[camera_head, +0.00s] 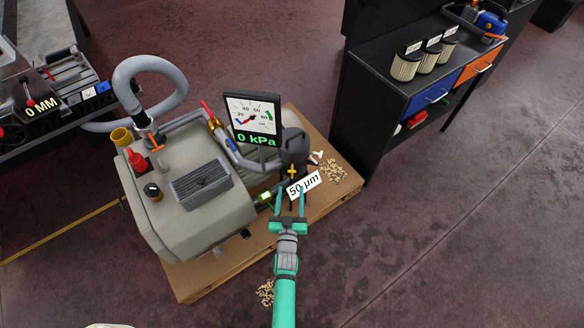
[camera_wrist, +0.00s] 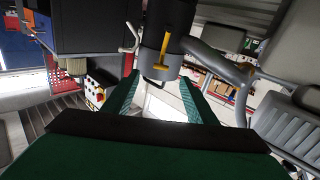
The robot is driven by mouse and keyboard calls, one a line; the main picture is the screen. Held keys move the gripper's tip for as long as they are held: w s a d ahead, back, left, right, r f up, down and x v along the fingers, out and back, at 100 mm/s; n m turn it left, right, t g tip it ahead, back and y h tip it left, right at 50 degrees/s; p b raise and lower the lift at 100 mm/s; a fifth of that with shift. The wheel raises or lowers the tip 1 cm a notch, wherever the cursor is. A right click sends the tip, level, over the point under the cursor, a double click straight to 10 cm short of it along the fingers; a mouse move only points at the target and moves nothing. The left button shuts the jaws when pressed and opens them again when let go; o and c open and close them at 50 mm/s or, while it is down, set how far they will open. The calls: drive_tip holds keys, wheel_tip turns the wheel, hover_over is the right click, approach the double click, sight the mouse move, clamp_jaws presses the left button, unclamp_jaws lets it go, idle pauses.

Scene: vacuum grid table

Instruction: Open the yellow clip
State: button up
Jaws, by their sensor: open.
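The yellow clip (camera_head: 292,172) is a small yellow piece on the front of the dark filter canister (camera_head: 294,147). In the wrist view the clip (camera_wrist: 165,44) runs upright along the dark canister (camera_wrist: 180,15), with a short bend at its lower end. My green gripper (camera_head: 290,195) is in front of the canister, below the clip in the head view. In the wrist view its two fingers (camera_wrist: 156,90) are spread apart with nothing between them. The clip shows just beyond and above the fingertips, apart from them.
A white "50 µm" label (camera_head: 303,185) is beside the clip. A pressure gauge screen (camera_head: 253,119) reading 0 kPa stands behind left. The grey vacuum unit (camera_head: 190,217) is at left on a wooden pallet (camera_head: 199,288). A black shelf cabinet (camera_head: 362,110) stands at right.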

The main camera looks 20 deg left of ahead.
sight(292, 167)
drive_tip(key=x, duration=1.1)
drive_tip(key=shift+w+a+r, duration=0.1)
drive_tip(key=shift+w+a, duration=0.05)
drive_tip(key=shift+w, duration=0.1)
clamp_jaws()
